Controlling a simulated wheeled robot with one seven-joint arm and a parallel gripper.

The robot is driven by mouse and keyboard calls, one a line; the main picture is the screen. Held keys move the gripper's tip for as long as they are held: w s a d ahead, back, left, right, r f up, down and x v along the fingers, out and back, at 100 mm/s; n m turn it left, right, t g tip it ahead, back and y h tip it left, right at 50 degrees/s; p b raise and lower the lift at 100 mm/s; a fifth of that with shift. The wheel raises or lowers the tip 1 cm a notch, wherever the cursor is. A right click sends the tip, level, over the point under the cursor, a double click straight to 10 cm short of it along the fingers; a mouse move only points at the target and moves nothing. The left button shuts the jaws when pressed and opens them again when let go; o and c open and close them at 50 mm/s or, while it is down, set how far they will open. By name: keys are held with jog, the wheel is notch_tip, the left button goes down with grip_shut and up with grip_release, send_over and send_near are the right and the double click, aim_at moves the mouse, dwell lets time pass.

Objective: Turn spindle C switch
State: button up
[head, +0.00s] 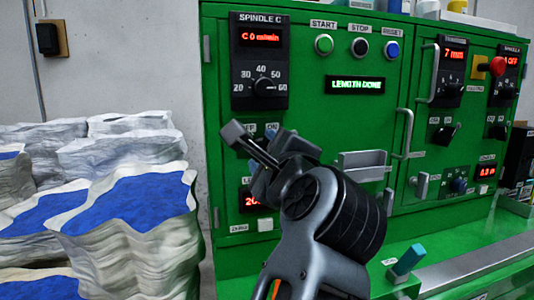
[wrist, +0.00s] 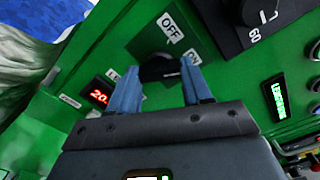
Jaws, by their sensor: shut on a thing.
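The spindle C switch (wrist: 158,69) is a dark knob on the green panel, beside the OFF label (wrist: 170,27) and the ON label (wrist: 190,60) in the wrist view. My gripper (wrist: 160,84) has its two blue-grey fingers on either side of the knob and is shut on it. In the head view my gripper (head: 257,145) is at the panel just below the SPINDLE C panel (head: 259,60) and hides the knob. The display reads C 0 in red, with small text after it.
A red number display (head: 252,201) and a white button (head: 265,224) sit lower on the green cabinet. A grey tray (head: 362,164) and door handles (head: 404,135) stick out to the right. Sacks of blue material (head: 130,205) stand close on the left.

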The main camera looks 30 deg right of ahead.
jog(key=shift+f+n, duration=0.1)
jog(key=shift+n, duration=0.2)
jog(key=n+b, duration=0.2)
jog(key=n, duration=0.9)
jog(key=shift+b, duration=0.4)
jog(key=shift+n, duration=0.3)
jog(key=o, duration=1.1)
jog(key=shift+c, duration=0.2)
jog(key=shift+s, duration=0.15)
